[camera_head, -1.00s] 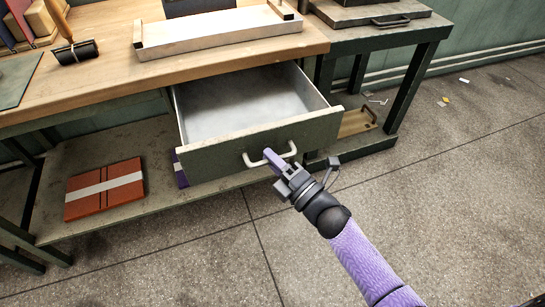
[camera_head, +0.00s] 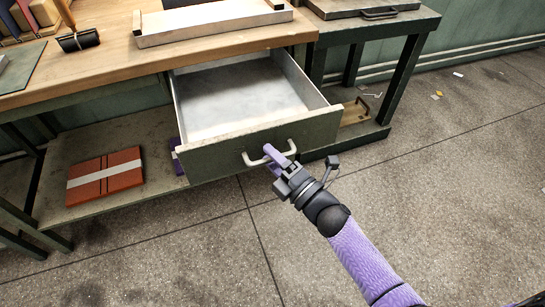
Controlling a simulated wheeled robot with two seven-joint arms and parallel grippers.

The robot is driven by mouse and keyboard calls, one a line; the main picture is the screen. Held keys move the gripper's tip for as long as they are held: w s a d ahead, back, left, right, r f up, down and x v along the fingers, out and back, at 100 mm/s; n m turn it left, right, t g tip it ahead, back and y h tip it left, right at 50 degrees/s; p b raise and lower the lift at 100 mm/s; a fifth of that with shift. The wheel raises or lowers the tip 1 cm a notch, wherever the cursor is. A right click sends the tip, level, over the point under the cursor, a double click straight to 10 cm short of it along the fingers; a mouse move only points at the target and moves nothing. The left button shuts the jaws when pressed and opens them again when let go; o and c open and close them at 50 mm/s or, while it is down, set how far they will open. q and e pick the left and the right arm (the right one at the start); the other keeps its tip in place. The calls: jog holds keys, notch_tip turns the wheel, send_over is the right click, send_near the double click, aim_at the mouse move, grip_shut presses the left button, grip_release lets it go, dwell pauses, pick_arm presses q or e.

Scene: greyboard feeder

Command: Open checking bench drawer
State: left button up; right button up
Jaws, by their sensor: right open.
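The checking bench (camera_head: 110,62) has a wooden top and a dark green frame. Its drawer (camera_head: 228,150) is pulled out, and its pale, empty inside shows. The drawer has a light handle (camera_head: 252,161) on its green front. My right gripper (camera_head: 270,156) is at the handle, with its purple fingers around or against the bar. The jaws are open; the far finger is partly hidden, so I cannot tell whether they touch the bar. My left gripper is not in view.
A red folder with a white band (camera_head: 105,187) lies on the lower shelf. A dark green table (camera_head: 425,25) stands to the right. The floor in front is clear.

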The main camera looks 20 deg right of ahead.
jog(key=shift+s, duration=0.1)
jog(key=p+v, duration=0.2)
jog(key=v, duration=0.7)
jog(key=s+d+f+m+g+h, duration=0.2)
jog(key=s+f+m+g+h, duration=0.4)
jog(key=s+f, duration=0.55)
jog(key=s+d+f+m+g+h, duration=0.2)
jog(key=s+f+m+g, duration=0.3)
jog(key=s+f+m, duration=0.65)
jog(key=s+d+f+m+g+h, duration=0.1)
jog(key=s+f+m+g, duration=0.3)
jog(key=s, duration=0.6)
jog(key=s+f+g, duration=0.3)
jog(key=s+g, duration=0.2)
jog(key=s, duration=0.6)
pick_arm(q)
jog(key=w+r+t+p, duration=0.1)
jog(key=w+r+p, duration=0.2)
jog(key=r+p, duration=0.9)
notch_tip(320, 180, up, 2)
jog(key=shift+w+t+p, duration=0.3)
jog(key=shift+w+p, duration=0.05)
jog(key=shift+p, duration=0.05)
pick_arm(e)
jog(key=w+r+t, duration=0.1)
jog(key=w+r, duration=0.3)
jog(key=r, duration=0.8)
jog(key=shift+w, duration=0.35)
